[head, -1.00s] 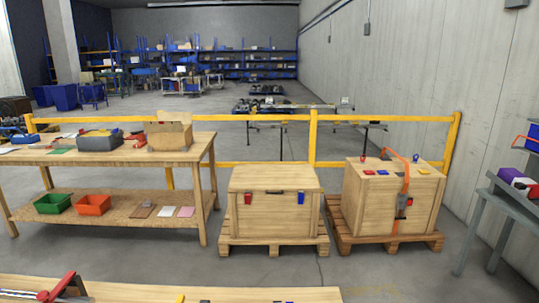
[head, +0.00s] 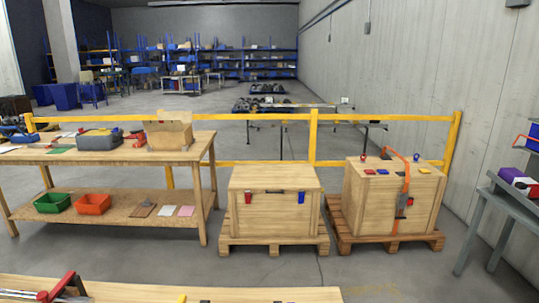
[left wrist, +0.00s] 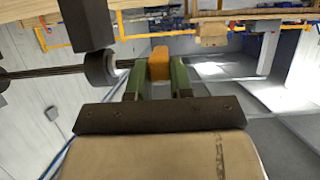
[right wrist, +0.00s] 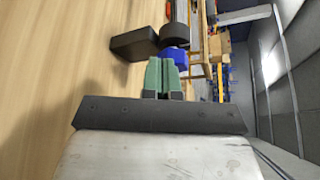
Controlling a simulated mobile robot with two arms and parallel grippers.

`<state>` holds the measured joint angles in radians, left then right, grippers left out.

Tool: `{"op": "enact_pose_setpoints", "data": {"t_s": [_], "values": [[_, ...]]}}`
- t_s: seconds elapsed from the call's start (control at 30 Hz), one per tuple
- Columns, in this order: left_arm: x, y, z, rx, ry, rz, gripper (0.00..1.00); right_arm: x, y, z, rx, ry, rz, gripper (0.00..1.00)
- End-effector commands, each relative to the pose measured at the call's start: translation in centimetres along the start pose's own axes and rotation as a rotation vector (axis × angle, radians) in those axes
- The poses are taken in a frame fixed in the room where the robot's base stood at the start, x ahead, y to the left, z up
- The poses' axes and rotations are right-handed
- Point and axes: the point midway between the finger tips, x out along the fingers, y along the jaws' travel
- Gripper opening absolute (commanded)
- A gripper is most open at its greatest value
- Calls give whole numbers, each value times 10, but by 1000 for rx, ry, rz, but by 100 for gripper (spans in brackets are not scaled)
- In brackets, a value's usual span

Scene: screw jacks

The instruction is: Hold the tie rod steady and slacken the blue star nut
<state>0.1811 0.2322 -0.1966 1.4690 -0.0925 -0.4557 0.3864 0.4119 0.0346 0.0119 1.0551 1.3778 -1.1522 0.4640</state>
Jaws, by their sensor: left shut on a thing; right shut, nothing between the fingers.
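In the left wrist view, my left gripper (left wrist: 158,72) has its green fingers on both sides of an orange piece (left wrist: 160,60) and is shut on it. The orange piece lies in line with the dark tie rod (left wrist: 45,73), which runs in from the left through a dark round collar (left wrist: 99,68). In the right wrist view, the blue star nut (right wrist: 176,55) sits beside a dark round part (right wrist: 175,32). My right gripper (right wrist: 163,72) is shut and empty, its tips close to the nut; whether they touch it I cannot tell. Neither gripper shows in the head view.
A dark block (right wrist: 134,44) stands over the wooden bench top (right wrist: 100,30) in the right wrist view. In the head view, a red-and-black tool (head: 65,287) lies on the near bench (head: 130,290). Wooden crates (head: 275,205) and a side table (head: 110,152) stand farther off.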

Motion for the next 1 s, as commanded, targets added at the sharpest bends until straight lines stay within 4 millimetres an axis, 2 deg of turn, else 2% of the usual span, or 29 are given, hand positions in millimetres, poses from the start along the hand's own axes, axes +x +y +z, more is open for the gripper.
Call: {"op": "enact_pose_setpoints", "data": {"t_s": [0.27,0.6,0.63,0.8,1.0], "values": [[0,-2,-1,1,1,-3,0,-28,0,-16,1,2,0,0],[0,-3,-1,2,1,-5,0,-30,-1,-17,0,3,-2,0],[0,-3,-1,2,1,-5,24,-30,-1,-17,0,3,-2,0],[0,-3,0,2,0,-5,50,-30,-1,-17,0,3,-2,0],[0,-3,0,2,-1,-5,51,-30,-1,-17,0,3,-2,0]]}}
